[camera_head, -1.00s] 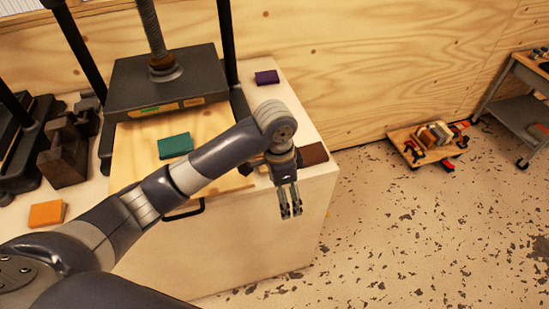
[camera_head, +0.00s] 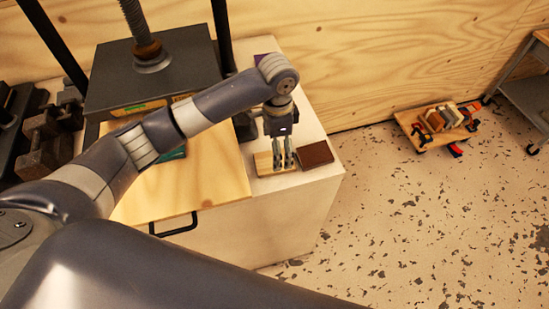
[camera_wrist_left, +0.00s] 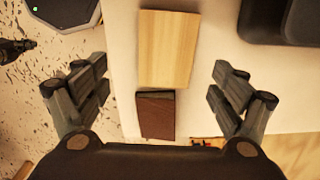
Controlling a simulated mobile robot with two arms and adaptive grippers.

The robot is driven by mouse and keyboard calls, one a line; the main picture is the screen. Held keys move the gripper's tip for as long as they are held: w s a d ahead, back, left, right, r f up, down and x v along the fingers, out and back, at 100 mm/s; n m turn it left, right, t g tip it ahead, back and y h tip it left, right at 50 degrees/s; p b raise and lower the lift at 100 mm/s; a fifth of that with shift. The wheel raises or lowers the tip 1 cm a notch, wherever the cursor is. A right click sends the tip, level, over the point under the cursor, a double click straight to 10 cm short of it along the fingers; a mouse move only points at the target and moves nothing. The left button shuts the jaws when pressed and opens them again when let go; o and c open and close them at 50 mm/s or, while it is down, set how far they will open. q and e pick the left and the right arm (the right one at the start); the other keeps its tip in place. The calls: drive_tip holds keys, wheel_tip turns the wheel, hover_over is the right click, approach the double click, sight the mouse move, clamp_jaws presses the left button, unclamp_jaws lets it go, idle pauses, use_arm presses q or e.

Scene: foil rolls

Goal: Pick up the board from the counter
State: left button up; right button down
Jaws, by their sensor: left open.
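A small light wooden board (camera_head: 264,164) lies on the white counter (camera_head: 292,208), beside the press. It also shows in the left wrist view (camera_wrist_left: 168,48), lying flat at the top centre. My left gripper (camera_head: 283,160) points down over the board in the head view and partly hides it. In the left wrist view the left gripper (camera_wrist_left: 160,88) is open and empty, its fingers wide apart to either side of the board and a brown block. My right gripper is not in view.
The brown block (camera_head: 315,154) lies right beside the board; it also shows in the wrist view (camera_wrist_left: 156,117). A black press (camera_head: 150,75) stands left, over a large wooden panel (camera_head: 218,185) with a handle. A teal block (camera_head: 172,155) is partly hidden by my arm.

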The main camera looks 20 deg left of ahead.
use_arm(q)
drive_tip(key=shift+f, duration=0.65)
drive_tip(key=f, duration=0.1)
drive_tip(key=f+p, duration=0.1)
drive_tip(key=f, duration=0.1)
drive_tip(key=f+p, duration=0.1)
drive_tip(key=shift+w+a+f, duration=0.25)
drive_tip(key=shift+w+f, duration=0.1)
drive_tip(key=shift+f, duration=0.05)
drive_tip(key=shift+c, duration=1.4)
drive_tip(key=c, duration=0.9)
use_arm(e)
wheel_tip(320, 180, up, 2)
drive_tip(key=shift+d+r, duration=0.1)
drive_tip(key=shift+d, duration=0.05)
